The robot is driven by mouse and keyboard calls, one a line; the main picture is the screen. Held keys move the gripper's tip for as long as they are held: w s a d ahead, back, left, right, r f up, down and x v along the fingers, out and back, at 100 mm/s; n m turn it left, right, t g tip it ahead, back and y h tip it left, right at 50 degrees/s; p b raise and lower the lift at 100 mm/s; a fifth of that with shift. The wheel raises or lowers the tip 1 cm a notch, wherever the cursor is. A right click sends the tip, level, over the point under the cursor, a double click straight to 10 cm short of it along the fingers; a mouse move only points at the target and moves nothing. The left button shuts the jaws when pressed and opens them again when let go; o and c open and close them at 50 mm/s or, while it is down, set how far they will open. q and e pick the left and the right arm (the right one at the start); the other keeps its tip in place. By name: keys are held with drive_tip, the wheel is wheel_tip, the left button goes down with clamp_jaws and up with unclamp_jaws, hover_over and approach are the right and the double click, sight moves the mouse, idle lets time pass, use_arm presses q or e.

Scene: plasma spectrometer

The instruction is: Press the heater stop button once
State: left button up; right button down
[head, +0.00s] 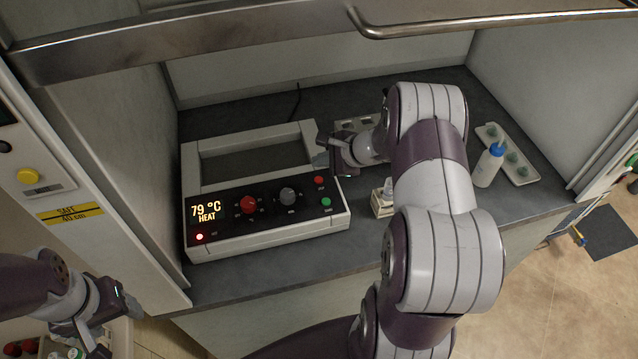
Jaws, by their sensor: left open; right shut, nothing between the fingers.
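The heater (265,237) is a white box on the dark worktop, with a black front panel and a recessed top. Its display (206,211) reads 79 °C HEAT, and a red lamp (199,237) below it is lit. At the panel's right end, a small red button (318,181) sits above a green button (326,202); their labels are too small to read. My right gripper (321,160) is shut and empty, just above and behind the red button, apparently apart from it. My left gripper (118,325) is open and empty at lower left, outside the hood.
A blue-capped bottle (487,166) and a white tray (522,172) stand at right. The raised metal-edged sash (200,35) crosses above.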

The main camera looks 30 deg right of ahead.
sight(321, 181)
drive_tip(key=f+b, duration=0.2)
drive_tip(key=f, duration=0.1)
drive_tip(key=shift+w+f, duration=0.15)
drive_tip(key=shift+w, duration=0.05)
drive_tip(key=shift+f+b, duration=0.3)
drive_tip(key=shift+b, duration=0.1)
drive_tip(key=shift+s, duration=0.15)
drive_tip(key=shift+r, duration=0.1)
idle(1.2)
drive_tip(key=shift+f+b, duration=0.45)
drive_tip(key=shift+b, duration=0.15)
drive_tip(key=shift+f+b, duration=0.4)
drive_tip(key=shift+b, duration=0.15)
idle(0.3)
drive_tip(key=shift+r, duration=0.1)
drive_tip(key=shift+r+p, duration=0.5)
drive_tip(key=shift+r, duration=0.25)
